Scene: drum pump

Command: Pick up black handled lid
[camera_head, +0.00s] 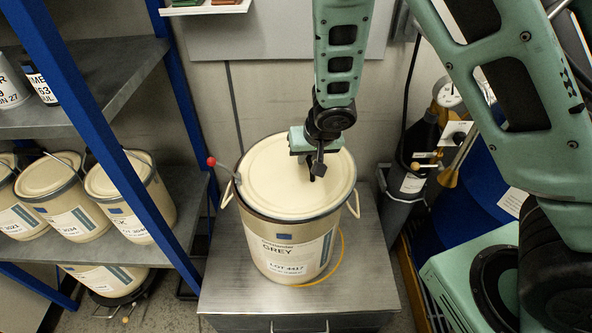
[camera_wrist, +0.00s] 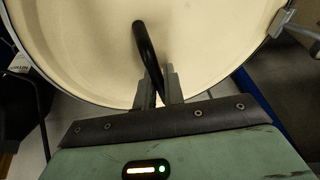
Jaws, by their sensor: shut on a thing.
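The cream lid (camera_head: 283,172) lies on top of the cream drum labelled GREY (camera_head: 290,247), which stands on a metal cabinet. My gripper (camera_head: 317,166) is over the right part of the lid, pointing down. In the wrist view the black handle (camera_wrist: 146,45) rises from the cream lid (camera_wrist: 205,45), and my gripper (camera_wrist: 161,88) is shut on the handle's near end. In the head view the handle is mostly hidden by my gripper. The lid looks level on the drum; I cannot tell whether there is a gap under it.
A red-knobbed lever (camera_head: 212,162) stands at the drum's left rim. A blue-framed shelf (camera_head: 160,200) with several drums is on the left. A dark cylinder with a gauge (camera_head: 420,150) stands right of the metal cabinet (camera_head: 235,295). A wall is close behind.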

